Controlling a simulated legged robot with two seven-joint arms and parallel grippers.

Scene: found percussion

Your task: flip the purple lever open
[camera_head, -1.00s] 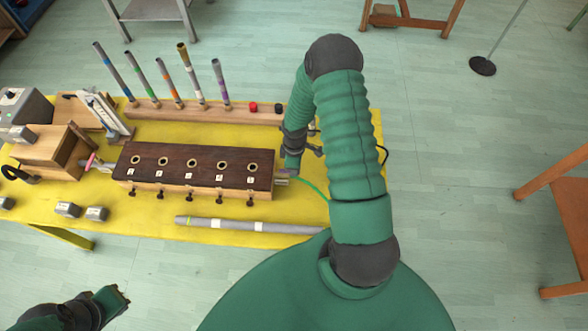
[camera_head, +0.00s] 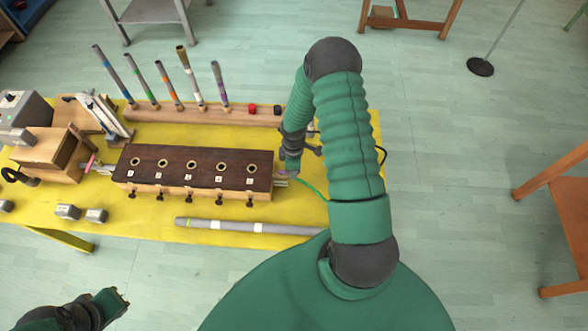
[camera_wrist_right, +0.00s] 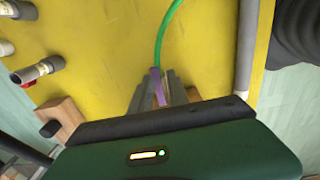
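The purple lever (camera_wrist_right: 157,88) shows in the right wrist view, between the two grey fingers of my right gripper (camera_wrist_right: 158,95). A green hose or cable runs upward from beside it. The fingers lie close on both sides of the lever, but I cannot tell whether they press on it. In the head view my right gripper (camera_head: 282,180) is at the right end of the long dark-topped wooden box (camera_head: 195,170), where the lever is mostly hidden. My left gripper (camera_head: 120,295) is at the bottom left, off the table and away from the lever; its fingers are unclear.
The yellow table (camera_head: 155,228) carries a grey tube (camera_head: 240,226) in front of the box. A wooden rail (camera_head: 205,115) with several upright coloured tubes stands behind it.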

